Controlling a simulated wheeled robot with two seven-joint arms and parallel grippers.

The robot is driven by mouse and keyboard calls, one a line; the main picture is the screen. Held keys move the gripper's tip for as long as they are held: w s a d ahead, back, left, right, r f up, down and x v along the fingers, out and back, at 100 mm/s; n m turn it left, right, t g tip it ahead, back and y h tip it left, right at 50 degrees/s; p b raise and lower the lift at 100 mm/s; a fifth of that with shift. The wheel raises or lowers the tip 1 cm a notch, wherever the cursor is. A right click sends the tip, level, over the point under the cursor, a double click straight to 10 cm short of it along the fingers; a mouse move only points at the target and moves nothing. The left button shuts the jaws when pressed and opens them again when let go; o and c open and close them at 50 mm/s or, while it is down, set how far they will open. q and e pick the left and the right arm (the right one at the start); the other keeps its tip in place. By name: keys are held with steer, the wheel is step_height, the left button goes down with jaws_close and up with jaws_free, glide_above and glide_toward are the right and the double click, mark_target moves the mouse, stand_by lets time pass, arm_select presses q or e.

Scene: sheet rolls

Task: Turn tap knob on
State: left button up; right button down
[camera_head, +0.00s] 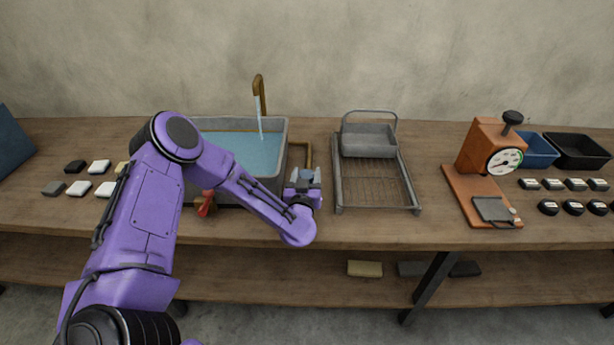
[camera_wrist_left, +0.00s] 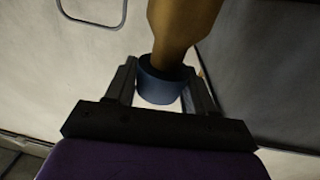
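A blue tap knob (camera_wrist_left: 163,84) on a brass stem (camera_wrist_left: 180,25) sits between the two fingers of my left gripper (camera_wrist_left: 163,88) in the left wrist view. The fingers stand close against both sides of the knob. In the head view, my left gripper (camera_head: 304,182) is at the sink's right front corner and mostly hides the blue knob. A red tap knob (camera_head: 206,204) shows at the sink's front left, partly behind my arm. The brass spout (camera_head: 259,88) stands at the back, and a pale stream (camera_head: 259,115) falls from it. My right gripper is out of view.
The grey sink (camera_head: 280,150) holds bluish water. A wire rack (camera_head: 375,185) with a grey basket (camera_head: 368,140) stands right of my gripper. An orange scale (camera_head: 484,155) and small bins are farther right. Small blocks lie at the left.

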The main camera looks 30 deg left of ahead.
arm_select(q)
steer(key=shift+r+m+t+h+p, duration=0.2)
steer(key=shift+m+t+h+p, duration=0.1)
steer(key=shift+m+h, duration=0.3)
steer(key=shift+f+h, duration=0.15)
steer(key=shift+h, duration=0.45)
steer(key=o, duration=1)
steer(key=shift+c, duration=0.2)
